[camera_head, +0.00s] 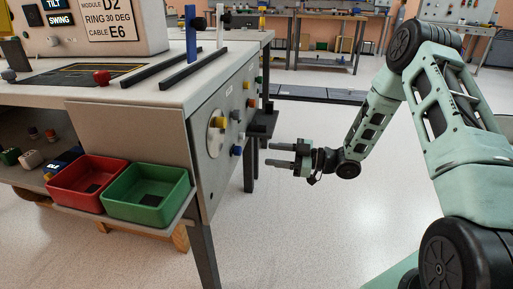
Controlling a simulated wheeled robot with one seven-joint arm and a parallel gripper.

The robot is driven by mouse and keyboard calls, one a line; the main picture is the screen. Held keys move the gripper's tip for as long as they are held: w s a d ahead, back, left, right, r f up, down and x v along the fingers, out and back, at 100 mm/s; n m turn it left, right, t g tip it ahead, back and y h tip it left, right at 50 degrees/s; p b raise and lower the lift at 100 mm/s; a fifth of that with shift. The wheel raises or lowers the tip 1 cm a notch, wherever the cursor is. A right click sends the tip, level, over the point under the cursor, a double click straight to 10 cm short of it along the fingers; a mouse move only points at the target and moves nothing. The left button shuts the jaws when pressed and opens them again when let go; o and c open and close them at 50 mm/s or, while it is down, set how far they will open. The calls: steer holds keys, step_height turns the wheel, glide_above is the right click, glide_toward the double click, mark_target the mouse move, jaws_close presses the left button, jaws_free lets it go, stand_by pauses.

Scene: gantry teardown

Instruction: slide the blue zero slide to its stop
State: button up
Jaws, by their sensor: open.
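A white post (220,26) stands on the second rail (194,68). The side panel (222,140) carries coloured knobs and a dark bracket (263,122). A red knob (102,78) is on the bench top. Red (88,205) and green (146,219) bins hang at the front.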

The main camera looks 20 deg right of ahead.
steer(key=p+v, duration=0.1)
steer(key=v, duration=0.6)
steer(key=shift+s+d, duration=0.1)
